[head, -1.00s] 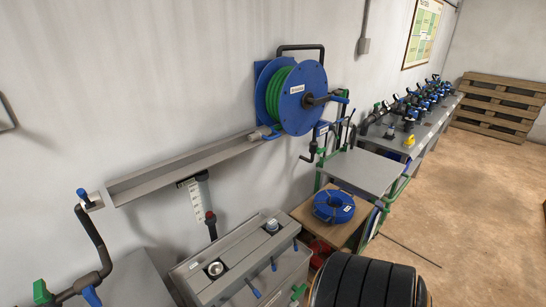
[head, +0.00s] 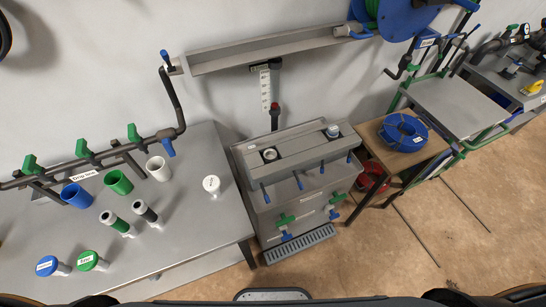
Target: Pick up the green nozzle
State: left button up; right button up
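Several green things are on the grey table at the left in the head view. A green round-capped piece (head: 88,261) with a white label and a pale stem lies near the front, beside a similar blue one (head: 48,266). Its label is too small to read surely. A green cup (head: 118,182) stands farther back between a blue cup (head: 77,195) and a white cup (head: 158,168). Two dark cylinders lie in front of the cups, one with a green end (head: 117,223). I cannot tell for sure which is the nozzle. Neither gripper is in view.
A drip line pipe (head: 110,152) with green valves runs along the table's back. A white-capped piece (head: 212,184) is at the table's right. A grey tank (head: 296,160) with valves stands right of the table. Bare table lies at the front right.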

aim_at(90, 260)
jog(key=u, duration=2.2)
